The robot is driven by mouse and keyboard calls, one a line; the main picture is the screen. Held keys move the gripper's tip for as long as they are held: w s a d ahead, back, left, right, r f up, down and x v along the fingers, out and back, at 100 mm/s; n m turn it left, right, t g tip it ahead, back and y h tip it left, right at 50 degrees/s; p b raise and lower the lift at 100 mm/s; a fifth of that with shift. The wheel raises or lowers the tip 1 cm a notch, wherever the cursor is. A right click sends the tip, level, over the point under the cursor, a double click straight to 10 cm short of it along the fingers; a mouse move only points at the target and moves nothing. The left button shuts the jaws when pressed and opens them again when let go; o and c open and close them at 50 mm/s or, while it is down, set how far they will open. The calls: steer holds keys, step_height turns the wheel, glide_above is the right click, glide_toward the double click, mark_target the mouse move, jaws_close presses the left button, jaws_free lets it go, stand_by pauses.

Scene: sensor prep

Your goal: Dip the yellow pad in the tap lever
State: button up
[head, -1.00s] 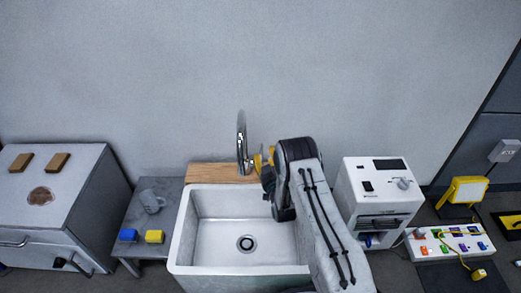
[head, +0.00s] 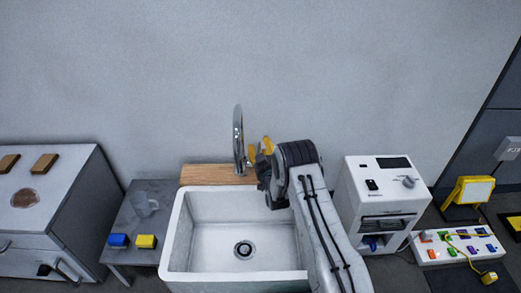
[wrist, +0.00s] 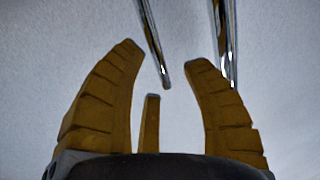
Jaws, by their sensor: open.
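The yellow pad (head: 146,242) lies on the small grey side table left of the sink, just right of a blue pad. The chrome tap (head: 238,140) stands on the wooden ledge behind the sink. My gripper (head: 259,148) is close to the right of the tap, its yellow fingers open and empty. In the wrist view, my gripper (wrist: 165,56) has its fingers spread, with a thin metal rod (wrist: 154,45) ending between them. A second metal rod (wrist: 226,42) passes behind the right finger. I cannot tell which rod is the tap lever, or whether a finger touches one.
The white sink (head: 172,245) is empty. A white machine (head: 378,195) stands right of my arm. A power strip (head: 456,244) and yellow lamp (head: 470,190) are far right.

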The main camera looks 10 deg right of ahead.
steer(key=shift+w, duration=0.6)
steer(key=shift+o, duration=0.3)
jaws_close()
